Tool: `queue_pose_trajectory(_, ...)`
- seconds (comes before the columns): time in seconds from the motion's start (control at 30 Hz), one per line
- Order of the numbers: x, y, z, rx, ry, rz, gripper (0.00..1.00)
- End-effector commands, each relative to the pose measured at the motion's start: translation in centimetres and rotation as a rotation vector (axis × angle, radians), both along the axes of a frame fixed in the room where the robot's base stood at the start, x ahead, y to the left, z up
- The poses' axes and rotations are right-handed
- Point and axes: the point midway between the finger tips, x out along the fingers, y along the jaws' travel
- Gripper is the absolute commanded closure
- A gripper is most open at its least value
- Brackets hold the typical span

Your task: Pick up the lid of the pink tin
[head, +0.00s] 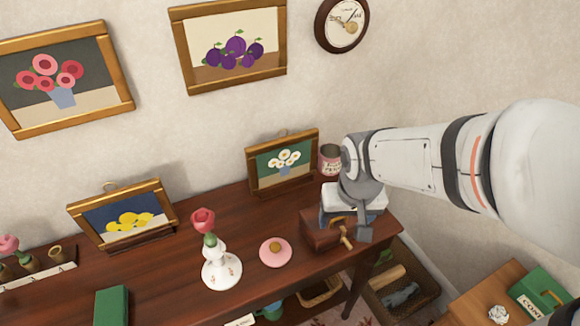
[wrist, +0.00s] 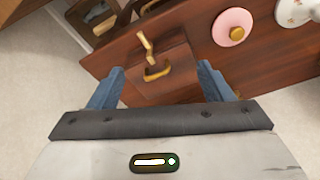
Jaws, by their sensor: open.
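The pink round lid (head: 276,251) with a tan knob lies flat on the dark wooden table, right of the white vase. It also shows at the top right of the wrist view (wrist: 222,22). The pink tin (head: 330,165) stands at the back of the table, beside my arm and partly hidden by it. My gripper (wrist: 160,82) is open and empty, with its blue fingers pointing down above a small brown box (head: 318,230). The lid is left of the gripper in the head view, apart from it.
A white vase with a red flower (head: 221,270) stands close left of the lid. Framed pictures (head: 284,162) stand at the table's back. The table's right edge and a basket (head: 402,290) are near the gripper. Bare wood surrounds the lid.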

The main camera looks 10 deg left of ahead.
Motion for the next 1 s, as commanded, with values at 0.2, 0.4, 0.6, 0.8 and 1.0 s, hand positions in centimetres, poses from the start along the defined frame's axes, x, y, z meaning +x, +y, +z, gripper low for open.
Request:
queue_pose_trajectory(0.2, 1.6, 8.6, -4.2, -0.011, 0.041, 0.132, 0.09)
queue_pose_trajectory(0.4, 1.1, 13.1, -7.2, -0.014, 0.055, 0.193, 0.01)
queue_pose_trajectory(0.6, 1.0, 14.3, -8.9, -0.015, 0.057, 0.205, 0.01)
queue_pose_trajectory(0.8, 1.2, 14.3, -10.8, -0.015, 0.057, 0.204, 0.01)
queue_pose_trajectory(1.0, 1.2, 14.9, -12.9, -0.015, 0.059, 0.204, 0.01)
